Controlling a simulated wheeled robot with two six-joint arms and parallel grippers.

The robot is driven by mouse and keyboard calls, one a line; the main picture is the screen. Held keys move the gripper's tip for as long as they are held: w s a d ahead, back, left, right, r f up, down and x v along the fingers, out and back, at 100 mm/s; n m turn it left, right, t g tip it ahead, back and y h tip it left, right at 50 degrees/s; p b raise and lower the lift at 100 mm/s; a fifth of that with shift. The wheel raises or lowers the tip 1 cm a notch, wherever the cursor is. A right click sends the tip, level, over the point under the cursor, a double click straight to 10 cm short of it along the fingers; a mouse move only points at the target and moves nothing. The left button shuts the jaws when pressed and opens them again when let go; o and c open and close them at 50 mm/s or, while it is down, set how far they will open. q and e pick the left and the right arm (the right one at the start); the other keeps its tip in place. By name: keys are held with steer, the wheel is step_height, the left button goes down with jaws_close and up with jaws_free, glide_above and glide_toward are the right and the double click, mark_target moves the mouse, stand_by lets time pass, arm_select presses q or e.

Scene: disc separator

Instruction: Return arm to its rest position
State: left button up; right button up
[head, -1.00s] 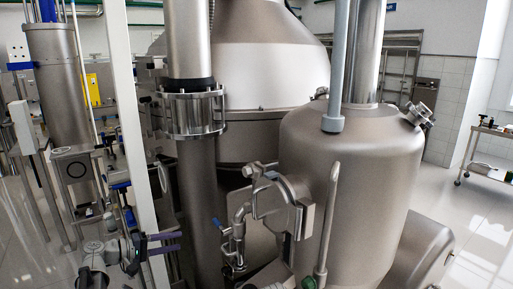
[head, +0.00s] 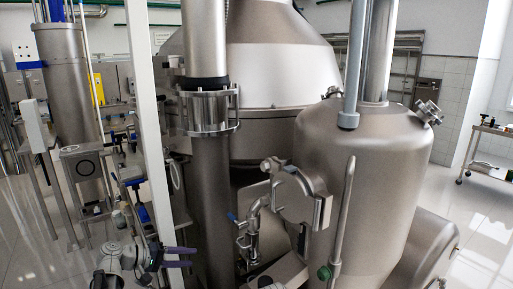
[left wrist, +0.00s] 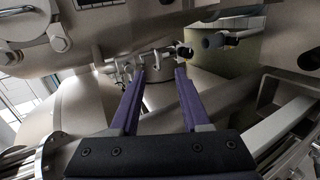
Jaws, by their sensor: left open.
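My left gripper (head: 192,257) is at the lower left of the head view, its two purple fingers apart and pointing right. It is in front of the lower part of the vertical steel pipe (head: 211,190), near the white post (head: 147,110). In the left wrist view my left gripper (left wrist: 160,76) is open, with nothing between its fingers. Pipe fittings (left wrist: 142,62) show beyond the fingertips; the distance to them is hard to tell. My right gripper is not in view.
A large steel separator (head: 275,75) and a rounded tank (head: 365,170) fill the middle and right. A small blue-handled valve assembly (head: 250,225) stands right of my left gripper. A steel cart (head: 487,150) is at the far right, with open tiled floor (head: 485,235) nearby.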

arm_select(q)
steer(key=s+d+f+m+g+y, duration=0.3)
steer(key=s+f+y, duration=0.3)
steer(key=s, duration=0.2)
steer(key=s+d+f+m+g+y, duration=0.3)
steer(key=s+f+y, duration=0.2)
steer(key=s+f, duration=0.25)
steer(key=s+d+f+m+y+b, duration=0.2)
steer(key=s+d+f+m+b, duration=0.1)
steer(key=s+d+f+b, duration=0.55)
step_height(320, 180, up, 12)
steer(key=w+d+p, duration=0.2)
steer(key=p, duration=0.9)
steer(key=shift+g, duration=0.4)
steer(key=shift+f, duration=0.1)
